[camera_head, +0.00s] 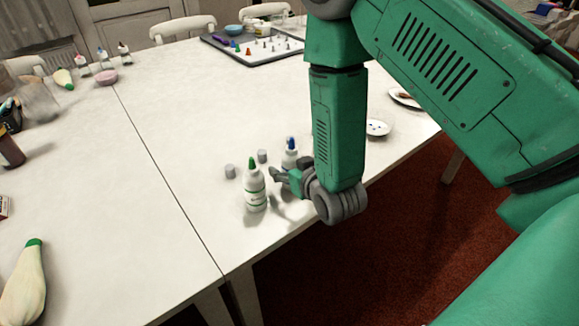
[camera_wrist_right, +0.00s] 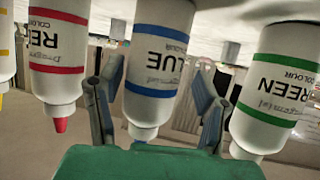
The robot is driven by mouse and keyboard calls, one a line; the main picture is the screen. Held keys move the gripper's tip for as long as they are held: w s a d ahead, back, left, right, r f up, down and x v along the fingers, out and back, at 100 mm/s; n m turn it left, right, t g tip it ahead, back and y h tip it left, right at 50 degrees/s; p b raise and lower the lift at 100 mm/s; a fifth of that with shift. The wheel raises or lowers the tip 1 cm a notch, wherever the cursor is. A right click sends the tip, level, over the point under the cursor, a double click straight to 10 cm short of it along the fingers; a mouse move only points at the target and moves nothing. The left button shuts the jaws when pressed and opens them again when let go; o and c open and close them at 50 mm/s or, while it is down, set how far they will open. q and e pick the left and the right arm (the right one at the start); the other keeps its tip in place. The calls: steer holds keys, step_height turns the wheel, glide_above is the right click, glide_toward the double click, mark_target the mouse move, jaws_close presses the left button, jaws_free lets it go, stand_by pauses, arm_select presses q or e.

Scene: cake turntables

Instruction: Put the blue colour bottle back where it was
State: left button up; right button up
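The blue colour bottle (camera_head: 289,158), white with a blue cap, stands upright just behind my right gripper (camera_head: 284,178) in the head view. My right gripper partly hides its lower part. In the right wrist view, which is upside down, the blue bottle (camera_wrist_right: 158,60) is between the two fingers of my right gripper (camera_wrist_right: 158,85). The fingers look spread, with narrow gaps beside the bottle. A green colour bottle (camera_head: 254,188) stands in front and to the left; it also shows in the wrist view (camera_wrist_right: 275,85). My left gripper is out of view.
Red (camera_wrist_right: 60,55) and yellow (camera_wrist_right: 5,50) bottles stand beside the blue one in the wrist view. Two small grey pieces (camera_head: 230,171) (camera_head: 262,156) lie behind the green bottle. A tray (camera_head: 220,45) is at the back. The table's left middle (camera_head: 90,175) is clear.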

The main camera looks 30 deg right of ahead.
steer(key=shift+s+a+r, duration=0.1)
steer(key=shift+s, duration=0.1)
steer(key=v, duration=0.8)
steer(key=shift+s+d+p, duration=0.15)
steer(key=shift+d+p, duration=0.15)
steer(key=shift+d, duration=0.05)
steer(key=s+a+f+n+g+p, duration=0.1)
steer(key=s+f+g+p, duration=0.1)
steer(key=s+f+g, duration=0.4)
steer(key=s+a+f+n+g+y+p, duration=0.1)
steer(key=s+f+g, duration=0.5)
steer(key=s, duration=1)
step_height(320, 180, down, 3)
steer(key=shift+a+r+g+y+p, duration=0.1)
steer(key=shift+a+g+y+p, duration=0.2)
steer(key=shift+a+g+p, duration=0.15)
